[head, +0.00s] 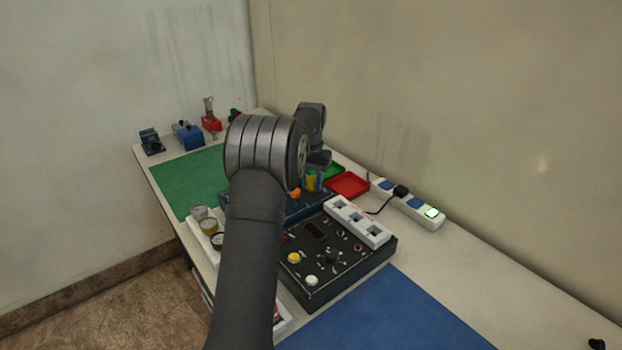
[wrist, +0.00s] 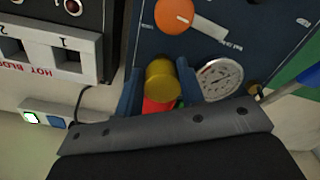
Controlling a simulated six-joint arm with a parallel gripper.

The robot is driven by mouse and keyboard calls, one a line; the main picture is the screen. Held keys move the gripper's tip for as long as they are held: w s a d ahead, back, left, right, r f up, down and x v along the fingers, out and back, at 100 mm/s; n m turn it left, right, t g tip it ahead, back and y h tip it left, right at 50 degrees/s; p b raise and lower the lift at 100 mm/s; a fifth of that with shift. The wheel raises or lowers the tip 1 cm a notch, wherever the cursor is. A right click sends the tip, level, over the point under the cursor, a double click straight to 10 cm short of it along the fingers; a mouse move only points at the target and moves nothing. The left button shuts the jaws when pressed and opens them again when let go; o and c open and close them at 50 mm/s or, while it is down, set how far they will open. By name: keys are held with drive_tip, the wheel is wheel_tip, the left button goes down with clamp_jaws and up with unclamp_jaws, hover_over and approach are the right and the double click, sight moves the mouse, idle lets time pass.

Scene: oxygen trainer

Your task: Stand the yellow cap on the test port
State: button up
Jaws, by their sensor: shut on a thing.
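My gripper (wrist: 160,84) is shut on the yellow cap (wrist: 163,76), a short yellow cylinder between its two blue fingers in the wrist view. In the head view the cap (head: 311,182) shows small beside the fingers, partly behind my arm. The cap is over or near the dark blue panel (wrist: 215,45), next to a round white gauge (wrist: 220,77). A red patch (wrist: 157,105) shows beside the cap; I cannot tell what it belongs to. I cannot make out the test port.
An orange knob (wrist: 174,14) stands on the blue panel. A black control box (head: 335,265) with a white socket block (head: 358,222) lies nearer. A red tray (head: 349,185) and a power strip (head: 412,205) are to the right.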

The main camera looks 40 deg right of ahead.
drive_tip(key=shift+f, duration=1.4)
drive_tip(key=o, duration=1)
drive_tip(key=shift+o, duration=0.2)
wheel_tip(320, 180, up, 17)
drive_tip(key=shift+r, duration=0.2)
drive_tip(key=shift+f, duration=0.15)
wheel_tip(320, 180, down, 17)
drive_tip(key=shift+f, duration=0.1)
drive_tip(key=shift+r, duration=0.25)
drive_tip(key=shift+f, duration=0.1)
